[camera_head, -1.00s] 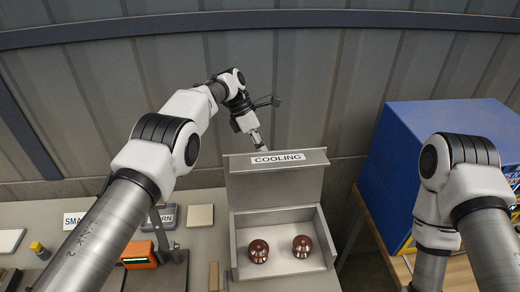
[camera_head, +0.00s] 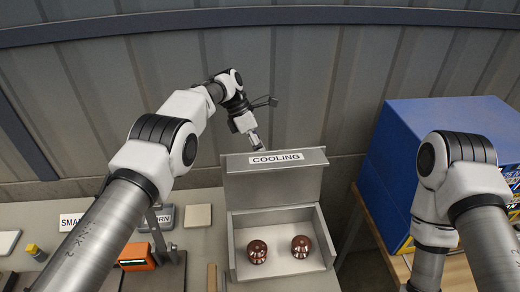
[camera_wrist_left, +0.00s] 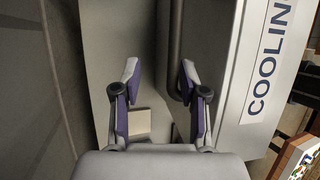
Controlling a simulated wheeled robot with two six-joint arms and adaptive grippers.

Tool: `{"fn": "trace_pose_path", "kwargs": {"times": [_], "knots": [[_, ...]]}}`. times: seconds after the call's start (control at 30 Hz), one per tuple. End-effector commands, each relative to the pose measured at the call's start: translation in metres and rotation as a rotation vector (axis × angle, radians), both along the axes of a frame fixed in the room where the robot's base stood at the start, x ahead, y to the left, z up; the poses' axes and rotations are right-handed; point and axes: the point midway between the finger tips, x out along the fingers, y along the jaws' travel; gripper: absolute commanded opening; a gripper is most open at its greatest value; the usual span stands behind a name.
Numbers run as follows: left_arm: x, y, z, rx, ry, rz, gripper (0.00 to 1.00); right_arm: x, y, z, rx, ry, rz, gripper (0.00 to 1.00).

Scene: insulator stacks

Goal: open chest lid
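The grey chest (camera_head: 234,243) stands on the bench with its lid (camera_head: 275,182) raised upright at the back. The lid carries a COOLING label, which also shows in the left wrist view (camera_wrist_left: 268,62). Two brown glossy insulators (camera_head: 257,251) (camera_head: 300,246) sit inside the chest. My left gripper (camera_head: 257,143) is above the lid's top edge, near its left part. In the left wrist view its fingers (camera_wrist_left: 160,80) are apart, with nothing held between them, beside the labelled lid. My right arm shows at the right, but its gripper is out of view.
A blue box (camera_head: 390,150) stands right of the chest. An orange device (camera_head: 137,257), a beige square plate (camera_head: 197,215) and label plates lie on the bench at left. A corrugated metal wall (camera_head: 310,80) stands close behind.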

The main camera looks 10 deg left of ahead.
Motion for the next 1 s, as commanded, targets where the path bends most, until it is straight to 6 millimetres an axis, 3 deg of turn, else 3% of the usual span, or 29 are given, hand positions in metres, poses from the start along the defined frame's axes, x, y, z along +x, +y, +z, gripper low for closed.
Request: {"fn": "trace_pose_path", "kwargs": {"times": [0.53, 0.9, 1.0], "knots": [[0.001, 0.0, 0.009, -0.001, -0.004, 0.001, 0.37, 0.0, 0.0, 0.0, 0.0, 0.0, 0.0, 0.4], [0.001, -0.001, 0.086, -0.001, -0.006, 0.0, 0.37, 0.0, 0.0, 0.0, 0.0, 0.0, 0.0, 0.4], [0.0, -0.001, 0.097, -0.001, -0.005, 0.0, 0.37, 0.0, 0.0, 0.0, 0.0, 0.0, 0.0, 0.4]]}}
